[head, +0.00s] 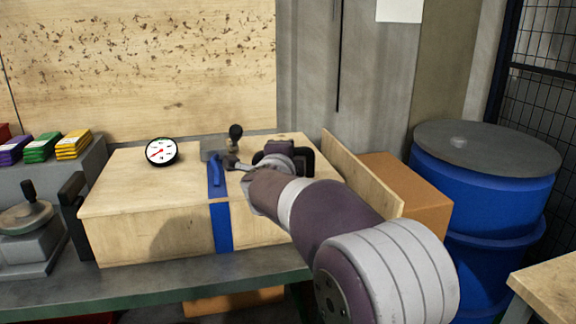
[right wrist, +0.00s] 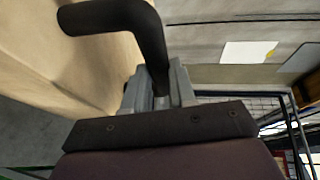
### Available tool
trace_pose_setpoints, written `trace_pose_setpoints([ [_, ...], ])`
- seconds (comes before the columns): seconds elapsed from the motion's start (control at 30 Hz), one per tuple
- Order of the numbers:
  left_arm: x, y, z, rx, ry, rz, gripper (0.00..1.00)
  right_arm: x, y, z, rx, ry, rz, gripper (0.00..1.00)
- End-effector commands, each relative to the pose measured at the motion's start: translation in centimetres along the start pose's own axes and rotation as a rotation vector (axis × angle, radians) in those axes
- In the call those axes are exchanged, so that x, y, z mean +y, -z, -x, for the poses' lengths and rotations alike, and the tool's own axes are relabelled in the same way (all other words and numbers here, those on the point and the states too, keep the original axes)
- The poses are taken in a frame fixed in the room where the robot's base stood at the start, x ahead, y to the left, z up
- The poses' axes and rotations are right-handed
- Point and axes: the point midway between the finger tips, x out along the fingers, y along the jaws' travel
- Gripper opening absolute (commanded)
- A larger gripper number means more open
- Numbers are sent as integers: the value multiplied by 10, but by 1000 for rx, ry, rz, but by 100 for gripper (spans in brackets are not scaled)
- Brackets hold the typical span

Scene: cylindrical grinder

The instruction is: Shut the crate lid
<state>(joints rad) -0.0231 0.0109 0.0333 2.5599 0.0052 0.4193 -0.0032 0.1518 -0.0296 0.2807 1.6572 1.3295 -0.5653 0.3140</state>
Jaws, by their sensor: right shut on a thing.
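The wooden crate (head: 150,238) stands on the bench in the head view. Its lid (head: 125,185) looks flat on the box, with a thin seam along the front; I cannot tell if it is fully seated. A blue strap (head: 222,228) runs down the front and over the top. My right arm reaches across the crate's right half and hides part of it. In the right wrist view my right gripper (right wrist: 157,92) is shut on a bent black handle (right wrist: 115,18), beside a pale wooden surface. My left gripper is not in view.
A dial gauge (head: 161,151) and a black-knobbed lever (head: 235,137) show at the crate's top and back. A thin board (head: 365,178) stands at the right, before an orange-brown box (head: 410,185). Blue drums (head: 480,190) stand farther right. A grinder-like fixture (head: 28,235) is left.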

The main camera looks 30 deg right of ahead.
Motion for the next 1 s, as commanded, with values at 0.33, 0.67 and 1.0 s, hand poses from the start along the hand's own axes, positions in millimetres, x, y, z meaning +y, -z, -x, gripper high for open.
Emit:
trace_pose_setpoints([
  [0.33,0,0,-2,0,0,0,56,11,-3,-1,-5,-19,5,0],
  [0.67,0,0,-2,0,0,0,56,8,-2,-1,-3,-13,4,51],
  [1.0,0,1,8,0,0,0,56,3,-2,42,-7,-9,3,51],
])
